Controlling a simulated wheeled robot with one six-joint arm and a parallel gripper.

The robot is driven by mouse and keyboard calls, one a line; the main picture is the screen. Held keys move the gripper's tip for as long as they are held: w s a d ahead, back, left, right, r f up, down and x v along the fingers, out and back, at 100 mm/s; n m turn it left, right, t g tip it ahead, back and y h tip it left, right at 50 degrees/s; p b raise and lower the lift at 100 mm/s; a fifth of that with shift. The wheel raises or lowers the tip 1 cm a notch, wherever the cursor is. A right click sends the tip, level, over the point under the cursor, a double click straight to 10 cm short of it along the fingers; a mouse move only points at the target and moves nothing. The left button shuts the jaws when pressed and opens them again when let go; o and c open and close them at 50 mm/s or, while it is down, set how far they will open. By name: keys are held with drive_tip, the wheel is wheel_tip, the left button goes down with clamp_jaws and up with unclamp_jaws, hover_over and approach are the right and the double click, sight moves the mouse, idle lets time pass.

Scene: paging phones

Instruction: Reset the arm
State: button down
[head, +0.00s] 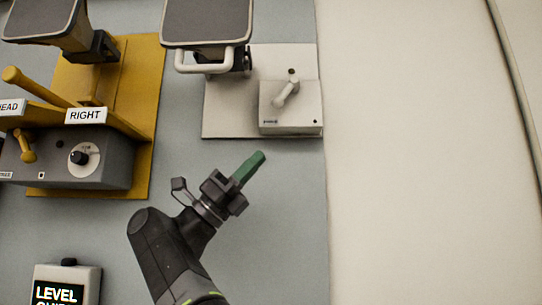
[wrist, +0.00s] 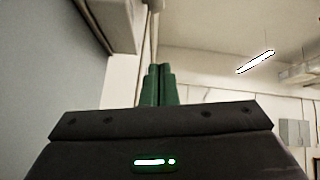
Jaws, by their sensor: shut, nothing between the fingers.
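My gripper (head: 256,160) shows in the middle of the head view, at the end of my dark arm that reaches up from the bottom. Its green fingers are together and empty, pointing up and to the right. They are below the white switch box and appear apart from it. In the wrist view the green fingers (wrist: 158,85) stand side by side above the dark gripper body, with nothing between them.
A white box with a lever (head: 291,121) is on a white plate (head: 225,125) above my gripper. A yellow stand (head: 140,75) holds a grey box (head: 110,165) with a "RIGHT" sign (head: 87,116). A "LEVEL" box (head: 66,285) is lower left. The right side is bare.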

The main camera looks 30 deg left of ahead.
drive_tip(key=shift+s+a+f, duration=0.15)
drive_tip(key=shift+a+f, duration=0.05)
drive_tip(key=shift+a, duration=0.1)
drive_tip(key=shift+a+p+x, duration=0.2)
drive_tip(key=shift+p+x, duration=2.45)
drive_tip(key=shift+x, duration=3)
